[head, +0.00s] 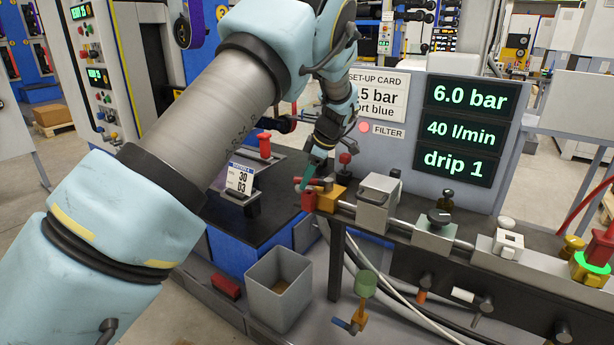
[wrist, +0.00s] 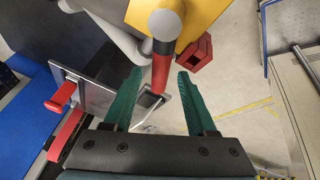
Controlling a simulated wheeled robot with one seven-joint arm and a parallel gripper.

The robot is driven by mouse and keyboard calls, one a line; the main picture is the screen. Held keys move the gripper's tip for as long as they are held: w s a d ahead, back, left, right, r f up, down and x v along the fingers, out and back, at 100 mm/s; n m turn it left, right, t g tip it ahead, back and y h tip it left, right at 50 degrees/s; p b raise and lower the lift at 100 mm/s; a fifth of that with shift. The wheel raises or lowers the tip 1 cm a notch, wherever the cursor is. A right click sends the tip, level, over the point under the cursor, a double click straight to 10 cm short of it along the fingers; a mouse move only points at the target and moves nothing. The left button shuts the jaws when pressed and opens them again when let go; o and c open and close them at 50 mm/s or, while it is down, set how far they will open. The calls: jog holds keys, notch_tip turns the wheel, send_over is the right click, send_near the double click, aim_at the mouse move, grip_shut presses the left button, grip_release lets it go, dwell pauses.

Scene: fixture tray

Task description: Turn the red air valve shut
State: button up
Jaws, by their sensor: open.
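The red air valve has a red lever handle (head: 320,182) on a yellow block (head: 329,198) at the left end of the pipe row. In the wrist view the red handle (wrist: 161,66), with a grey round end and a dark band, lies between my fingers, with a gap visible on each side. The yellow body (wrist: 207,14) is just beyond. My gripper (wrist: 160,75) is open with two green fingers. In the head view my gripper (head: 306,178) is at the handle, and the arm partly hides that area.
A red padlock-like piece (wrist: 195,53) hangs beside the yellow body, close to the right fingertip. Grey pipe units (head: 378,200) continue right along the bench. A panel (head: 458,128) reads 6.0 bar, 40 l/min, drip 1. A grey bin (head: 278,270) stands below.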

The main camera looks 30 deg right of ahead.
jog(key=b+v, duration=0.1)
jog(key=v, duration=0.9)
jog(key=shift+r+b, duration=0.35)
jog(key=shift+b, duration=0.05)
jog(key=shift+s, duration=0.15)
jog(key=shift+c, duration=0.3)
